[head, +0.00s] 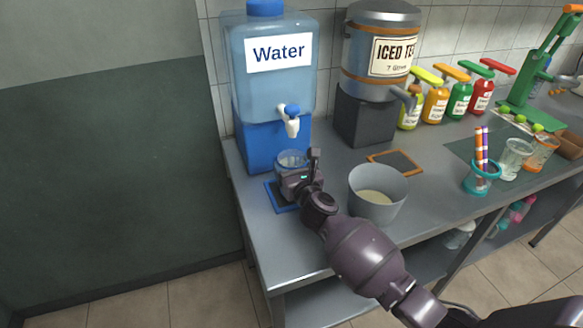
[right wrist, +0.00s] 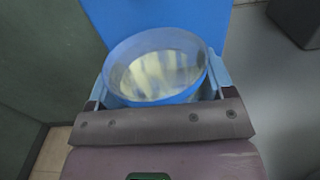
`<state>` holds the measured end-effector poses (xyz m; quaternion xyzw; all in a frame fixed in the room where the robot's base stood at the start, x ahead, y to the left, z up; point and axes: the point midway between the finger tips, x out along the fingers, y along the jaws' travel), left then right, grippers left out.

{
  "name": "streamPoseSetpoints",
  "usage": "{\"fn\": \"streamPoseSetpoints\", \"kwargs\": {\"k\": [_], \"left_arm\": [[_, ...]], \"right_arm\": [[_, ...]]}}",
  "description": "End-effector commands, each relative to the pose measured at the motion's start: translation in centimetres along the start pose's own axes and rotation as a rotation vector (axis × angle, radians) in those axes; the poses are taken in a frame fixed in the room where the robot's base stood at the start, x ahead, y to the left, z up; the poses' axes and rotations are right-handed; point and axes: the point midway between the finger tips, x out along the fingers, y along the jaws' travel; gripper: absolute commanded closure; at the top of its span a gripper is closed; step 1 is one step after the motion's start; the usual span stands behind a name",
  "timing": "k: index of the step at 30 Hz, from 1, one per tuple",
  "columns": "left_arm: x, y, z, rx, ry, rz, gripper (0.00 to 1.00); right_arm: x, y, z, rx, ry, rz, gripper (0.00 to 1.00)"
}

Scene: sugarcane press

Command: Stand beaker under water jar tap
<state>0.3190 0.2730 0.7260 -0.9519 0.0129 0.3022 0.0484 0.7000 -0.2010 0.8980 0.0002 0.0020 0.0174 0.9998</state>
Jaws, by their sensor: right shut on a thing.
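The water jar (head: 268,75) is a clear blue container labelled Water on a blue stand (head: 268,146), at the left end of the counter. Its white tap with a blue knob (head: 292,120) points forward. The clear beaker (head: 292,159) is upright just below the tap, over a blue mat (head: 284,205). My right gripper (head: 299,180) is shut on the beaker, and partly hides it and the mat. In the right wrist view the beaker (right wrist: 157,72) sits between the fingers. I cannot tell whether its base touches the mat. My left gripper is not in view.
A grey bucket (head: 377,194) with pale contents stands close to the right of my gripper. An iced tea dispenser (head: 380,60) and a small framed board (head: 396,161) are behind it. Several syrup bottles (head: 435,105) and a straw cup (head: 482,177) stand further right.

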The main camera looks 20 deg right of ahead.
Motion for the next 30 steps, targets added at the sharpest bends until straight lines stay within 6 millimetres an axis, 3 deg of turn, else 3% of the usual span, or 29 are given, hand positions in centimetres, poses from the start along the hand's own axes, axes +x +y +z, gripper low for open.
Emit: {"fn": "streamPoseSetpoints", "kwargs": {"k": [11,12,16,26,30], "left_arm": [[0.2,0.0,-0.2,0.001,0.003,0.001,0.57],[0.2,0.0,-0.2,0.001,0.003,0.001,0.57],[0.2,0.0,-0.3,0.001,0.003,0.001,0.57],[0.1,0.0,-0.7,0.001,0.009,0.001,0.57],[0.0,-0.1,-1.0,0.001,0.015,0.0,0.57]], "right_arm": [[0.0,0.0,-0.2,0.0,-0.001,-0.001,0.48],[0.0,0.0,-0.1,0.0,-0.001,-0.001,0.2],[0.0,0.0,-0.1,0.0,-0.002,-0.001,0.0],[0.0,0.0,0.5,-0.001,-0.004,0.0,0.0],[-1.6,0.0,0.4,0.001,-0.002,0.0,0.0]]}}
